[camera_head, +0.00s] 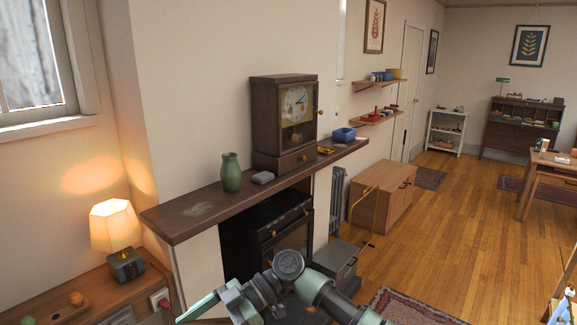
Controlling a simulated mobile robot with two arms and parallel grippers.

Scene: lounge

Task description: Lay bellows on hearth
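I cannot make out any bellows in the head view. A dark fireplace or stove (268,235) stands under the brown mantel shelf (200,210). The hearth floor in front of it is hidden behind my grey and pale green arm links, which cross the bottom of the picture. I see no clear pair of fingertips on either arm, and nothing visibly held.
The mantel carries a green vase (231,172), a grey block (263,177), a clock (285,120) and a blue box (344,134). A lit lamp (115,225) stands at left. A grey box (337,259) and wooden cabinet (382,195) stand right. Open floor lies beyond.

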